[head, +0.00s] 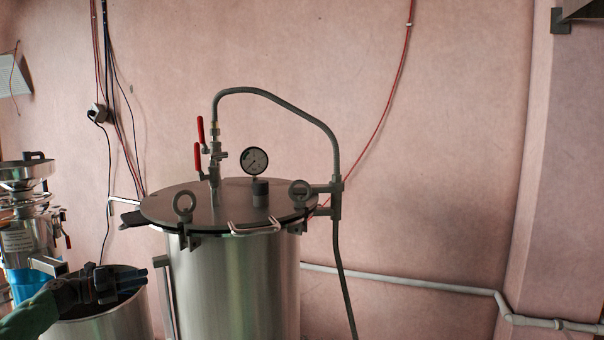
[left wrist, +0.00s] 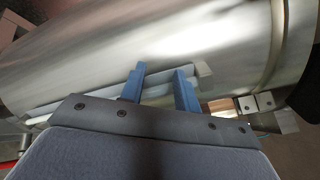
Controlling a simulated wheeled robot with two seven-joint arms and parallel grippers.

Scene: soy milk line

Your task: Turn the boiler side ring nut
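The steel boiler (head: 238,285) stands in the middle of the head view under a flat lid (head: 225,208). One ring nut (head: 184,204) stands upright at the lid's front left rim, and another ring nut (head: 299,193) at its right rim. My left gripper (head: 152,269) is in front of a steel pot, low and left of the boiler, well below the ring nuts. In the left wrist view its blue fingers (left wrist: 158,72) are apart with nothing clearly held. A curved metal wall (left wrist: 100,50) with a long bar is behind them. My right gripper is not seen.
A pressure gauge (head: 255,160), red-handled valves (head: 199,145) and a bent grey pipe (head: 275,97) rise above the lid. An open steel pot (head: 100,328) and a grinder-like machine (head: 25,235) stand at left.

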